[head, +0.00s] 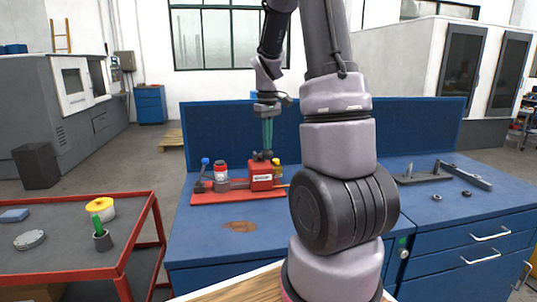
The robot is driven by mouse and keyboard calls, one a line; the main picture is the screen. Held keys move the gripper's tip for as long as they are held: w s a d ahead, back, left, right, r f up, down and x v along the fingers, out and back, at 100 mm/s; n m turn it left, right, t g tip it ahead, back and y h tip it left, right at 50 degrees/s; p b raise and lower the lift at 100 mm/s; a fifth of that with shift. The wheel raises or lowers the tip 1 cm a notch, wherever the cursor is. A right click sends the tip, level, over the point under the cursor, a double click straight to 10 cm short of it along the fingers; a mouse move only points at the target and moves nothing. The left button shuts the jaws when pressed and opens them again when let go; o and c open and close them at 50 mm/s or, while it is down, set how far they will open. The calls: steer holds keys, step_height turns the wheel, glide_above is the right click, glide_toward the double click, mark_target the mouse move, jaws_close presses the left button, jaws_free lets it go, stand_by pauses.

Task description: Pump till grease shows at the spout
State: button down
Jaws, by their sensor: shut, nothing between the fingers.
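A red pump unit (261,178) with a white label stands on a red base plate (232,197) at the left of the blue workbench. My gripper (266,150) points straight down over the pump unit. It is shut, with nothing seen between its fingers, and its tips are close to dark parts on top of the unit. I cannot tell whether they touch. A blue-knobbed lever (205,163) stands upright at the plate's left end, apart from my gripper. A thin spout-like rod sticks out right of the unit. It is too small to tell whether grease shows there.
A red and white jar (220,172) stands beside the lever. A brown stain (240,226) marks the bench (215,248) in front. A metal fixture (422,175) and small rings lie at right. A red cart (130,250) stands at left. My arm hides the bench middle.

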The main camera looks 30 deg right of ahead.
stand_by(0.3)
steer(key=shift+s+a+f, duration=0.1)
steer(key=shift+s+f, duration=0.1)
steer(key=shift+f, duration=1)
steer(key=shift+s+f, duration=0.2)
steer(key=shift+f, duration=1.05)
steer(key=shift+s+a+f, duration=0.1)
steer(key=shift+s+f, duration=0.1)
steer(key=shift+f, duration=1)
steer(key=r, duration=0.4)
steer(key=w+r, duration=0.1)
steer(key=r, duration=0.1)
steer(key=shift+d+r, duration=0.2)
steer(key=shift+r, duration=0.4)
steer(key=shift+w+r, duration=0.1)
steer(key=shift+r, duration=2.95)
